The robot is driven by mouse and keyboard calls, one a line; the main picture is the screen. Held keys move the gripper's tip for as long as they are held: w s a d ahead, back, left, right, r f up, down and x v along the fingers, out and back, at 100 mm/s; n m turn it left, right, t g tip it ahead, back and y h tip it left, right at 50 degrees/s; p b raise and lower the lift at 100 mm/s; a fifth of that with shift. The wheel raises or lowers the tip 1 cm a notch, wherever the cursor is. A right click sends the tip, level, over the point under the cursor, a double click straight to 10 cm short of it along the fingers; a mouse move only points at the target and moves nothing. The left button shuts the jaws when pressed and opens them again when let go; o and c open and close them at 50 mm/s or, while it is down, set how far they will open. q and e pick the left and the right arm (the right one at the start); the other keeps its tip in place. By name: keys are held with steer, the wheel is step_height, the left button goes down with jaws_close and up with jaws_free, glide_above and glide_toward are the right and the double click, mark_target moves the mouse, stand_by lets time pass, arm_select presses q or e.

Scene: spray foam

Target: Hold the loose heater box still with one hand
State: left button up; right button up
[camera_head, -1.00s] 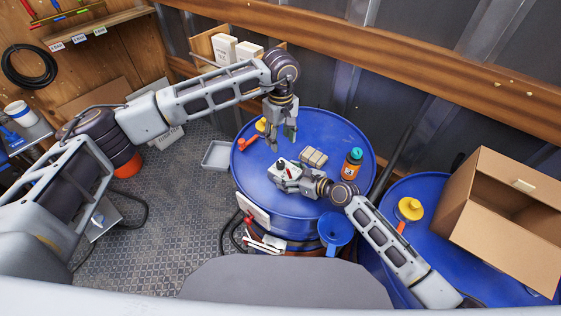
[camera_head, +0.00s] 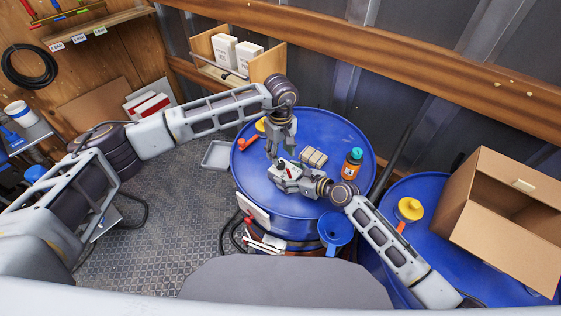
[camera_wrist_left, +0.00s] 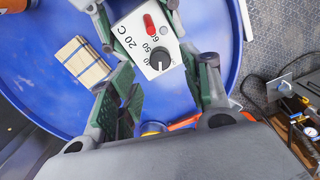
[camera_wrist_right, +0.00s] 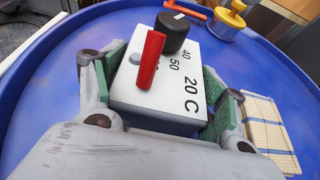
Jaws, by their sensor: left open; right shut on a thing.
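The heater box is white, with a red rocker switch, a black knob and printed numbers. It sits on the blue drum top (camera_head: 253,180) and shows clearly in the right wrist view (camera_wrist_right: 175,92). My right gripper (camera_wrist_right: 160,95) is shut on the box, one finger on each side. My left gripper (camera_wrist_left: 163,85) is open. Its fingers point down over the box, apart on either side of the knob end in the left wrist view. In the head view my left gripper (camera_head: 276,160) partly hides the box, so any contact cannot be told.
A cardboard box (camera_head: 500,215) stands on the right drum.

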mark_target(280, 163)
arm_select(q)
steer(key=shift+f, duration=2.7)
steer(key=c, duration=1)
steer(key=shift+c, duration=0.3)
steer(key=shift+n, duration=2.8)
steer(key=o, duration=1.1)
steer(key=shift+c, duration=0.2)
